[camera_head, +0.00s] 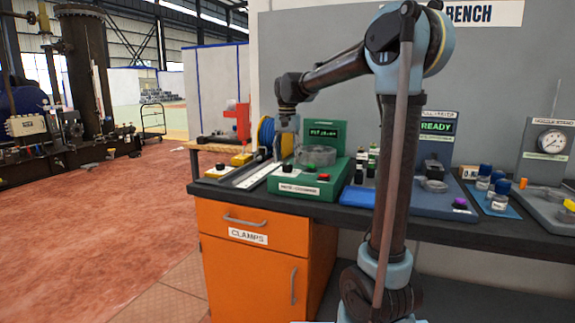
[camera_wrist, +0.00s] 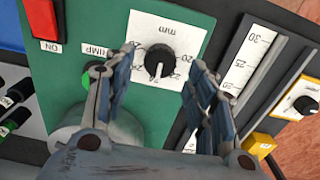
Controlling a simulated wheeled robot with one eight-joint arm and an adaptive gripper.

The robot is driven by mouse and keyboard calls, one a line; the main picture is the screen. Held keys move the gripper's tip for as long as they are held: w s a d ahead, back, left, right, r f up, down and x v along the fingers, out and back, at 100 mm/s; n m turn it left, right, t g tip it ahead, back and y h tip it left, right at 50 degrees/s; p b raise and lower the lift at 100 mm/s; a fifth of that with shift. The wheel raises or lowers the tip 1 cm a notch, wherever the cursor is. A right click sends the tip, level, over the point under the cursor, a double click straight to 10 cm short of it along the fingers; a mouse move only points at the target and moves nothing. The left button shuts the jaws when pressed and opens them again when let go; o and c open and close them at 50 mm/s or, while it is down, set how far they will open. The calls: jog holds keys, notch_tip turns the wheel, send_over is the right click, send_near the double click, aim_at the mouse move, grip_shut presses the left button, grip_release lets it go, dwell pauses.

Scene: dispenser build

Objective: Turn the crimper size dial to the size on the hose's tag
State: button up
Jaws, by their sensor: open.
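The crimper (camera_head: 322,183) is a green box on the bench in the head view. Its black size dial (camera_wrist: 160,59) sits on a white scale plate marked "mm" in the wrist view. The dial's white pointer faces the bottom of that picture, near small numbers in the twenties. My gripper (camera_wrist: 161,66) is open and empty, its two fingers on either side of the dial in that view. I cannot tell whether they touch it. In the head view my gripper (camera_head: 286,143) hangs over the crimper's left part. I cannot make out a hose tag with a readable size.
A red button (camera_wrist: 45,18) marked "ON" and a green button (camera_wrist: 88,80) lie left of the dial. A ruler strip (camera_wrist: 247,57) and another black knob (camera_wrist: 305,105) are to the right. A blue reel (camera_head: 266,131) stands behind. A blue tray (camera_head: 357,196) stands right of the crimper.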

aim_at(288, 165)
notch_tip(288, 165, up, 9)
dwell(0.3)
jog(key=shift+d+f, duration=0.1)
jog(key=shift+f, duration=0.05)
jog(key=s+d+f+n, duration=0.1)
jog(key=s+d+f, duration=0.5)
jog(key=s, duration=0.2)
jog(key=s+d+f+n+t, duration=0.1)
jog(key=s+d+f, duration=0.5)
jog(key=s+f, duration=0.1)
jog(key=s+d+f+n, duration=0.1)
jog(key=s+d+f, duration=0.5)
jog(key=s, duration=0.3)
jog(key=shift+s+d+f+t, duration=0.25)
jog(key=shift+s+f+t, duration=0.05)
jog(key=shift+f, duration=0.3)
jog(key=s+d+f+n, duration=0.1)
jog(key=s+d+f, duration=0.1)
jog(key=s+f, duration=0.5)
notch_tip(288, 165, down, 4)
jog(key=shift+s+d+f+t, duration=0.1)
jog(key=shift+s+d+t, duration=0.2)
jog(key=shift+s, duration=0.05)
